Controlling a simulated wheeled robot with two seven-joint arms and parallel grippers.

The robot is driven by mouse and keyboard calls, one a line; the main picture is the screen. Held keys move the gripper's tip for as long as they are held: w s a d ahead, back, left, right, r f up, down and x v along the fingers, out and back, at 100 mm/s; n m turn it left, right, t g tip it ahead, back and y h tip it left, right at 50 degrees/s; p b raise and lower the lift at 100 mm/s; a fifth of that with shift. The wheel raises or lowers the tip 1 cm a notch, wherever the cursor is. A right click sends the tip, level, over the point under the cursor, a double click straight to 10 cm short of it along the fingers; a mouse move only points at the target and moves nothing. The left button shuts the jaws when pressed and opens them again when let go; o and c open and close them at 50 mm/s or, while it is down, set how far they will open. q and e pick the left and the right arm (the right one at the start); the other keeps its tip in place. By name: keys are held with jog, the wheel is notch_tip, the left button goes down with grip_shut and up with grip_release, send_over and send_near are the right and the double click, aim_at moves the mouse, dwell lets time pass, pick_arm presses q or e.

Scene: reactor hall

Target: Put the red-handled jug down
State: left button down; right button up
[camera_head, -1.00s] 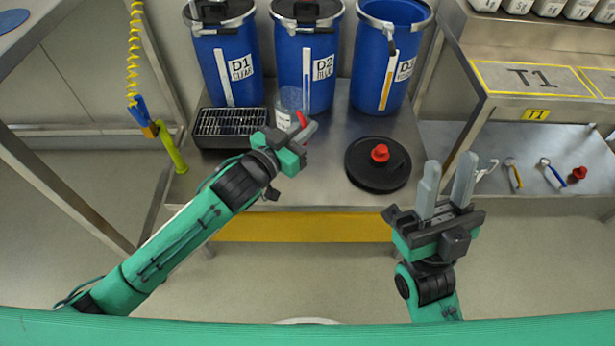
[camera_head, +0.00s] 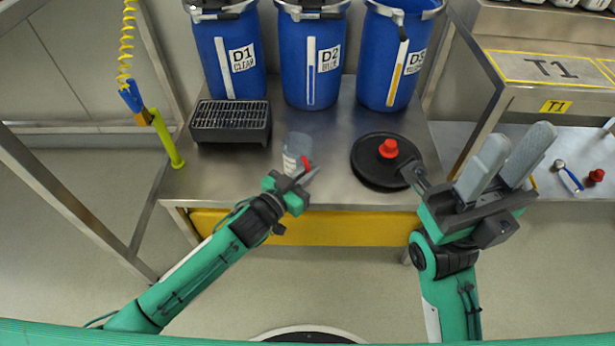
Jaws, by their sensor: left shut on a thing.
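The red-handled jug (camera_head: 298,147) is a clear vessel with a white label, in the middle of the head view near the front edge of the steel bench (camera_head: 314,187). My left gripper (camera_head: 303,172) is shut on its red handle (camera_head: 306,164). The jug looks about upright; I cannot tell whether its base touches the bench. My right gripper (camera_head: 518,152) is open and empty, to the right of the bench's front edge, with its two grey fingers apart.
Blue drums D1 (camera_head: 229,50), D2 (camera_head: 311,60) and D3 (camera_head: 392,62) stand along the back. A black grated tray (camera_head: 231,122) lies left of the jug. A black lid with a red knob (camera_head: 380,172) lies right. Bare steel shows between tray and lid.

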pick_arm(q)
jog(key=shift+f, duration=0.35)
jog(key=shift+r, duration=0.1)
jog(key=shift+f, duration=0.2)
jog(key=c, duration=1.5)
grip_release()
jog(key=shift+r, duration=0.1)
